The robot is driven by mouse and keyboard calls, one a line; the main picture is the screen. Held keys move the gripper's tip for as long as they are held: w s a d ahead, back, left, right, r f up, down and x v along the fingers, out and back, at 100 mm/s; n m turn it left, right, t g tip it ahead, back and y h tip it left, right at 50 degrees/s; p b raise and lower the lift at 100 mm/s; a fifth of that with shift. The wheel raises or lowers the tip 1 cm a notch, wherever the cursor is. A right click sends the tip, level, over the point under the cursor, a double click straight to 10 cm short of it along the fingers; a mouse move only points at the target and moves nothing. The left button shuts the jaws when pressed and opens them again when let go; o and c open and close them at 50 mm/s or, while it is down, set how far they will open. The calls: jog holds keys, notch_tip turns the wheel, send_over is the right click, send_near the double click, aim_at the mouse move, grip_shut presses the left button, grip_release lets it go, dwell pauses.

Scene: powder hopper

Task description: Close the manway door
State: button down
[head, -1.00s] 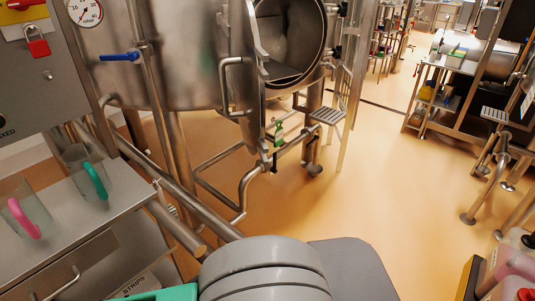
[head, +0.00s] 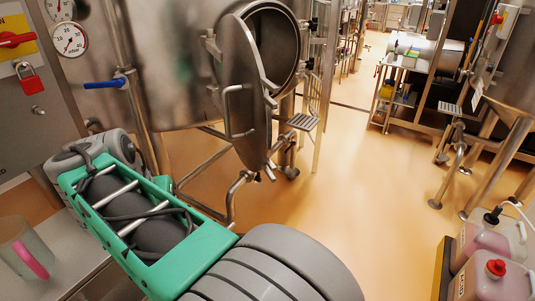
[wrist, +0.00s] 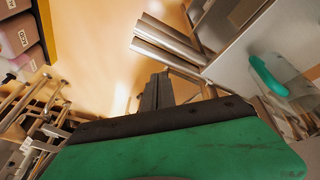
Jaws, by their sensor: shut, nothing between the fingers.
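The manway door (head: 243,105) is a steel disc with a bar handle (head: 228,110). It stands open, swung out from the round manway opening (head: 272,48) of the steel vessel, and shows nearly edge-on in the head view. My gripper (wrist: 157,84) shows in the wrist view as two dark fingers, shut and empty, above orange floor. The door is not in the wrist view. In the head view my green and grey arm reaches to the left, apart from the door and lower than it. The fingertips cannot be made out there.
A control panel with a red padlock (head: 32,82) and a blue-handled valve (head: 105,84) are at left. A pink-handled jug (head: 25,250) stands on the bench below. Pipes and a step (head: 303,122) are under the door. Jugs (head: 492,280) stand at lower right. The middle floor is clear.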

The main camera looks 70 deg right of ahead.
jog(key=s+d+r+m+g+p, duration=0.45)
jog(key=s+d+r+m, duration=0.65)
jog(key=r+m, duration=0.35)
jog(key=s+d+r+b+x, duration=0.1)
jog(key=b+x, duration=0.3)
jog(key=x, duration=0.8)
jog(key=shift+s+d+y+b, duration=0.4)
jog(key=shift+s+d, duration=0.1)
jog(key=shift+s, duration=0.1)
jog(key=shift+f+m+t, duration=0.1)
jog(key=shift+m+t, duration=0.15)
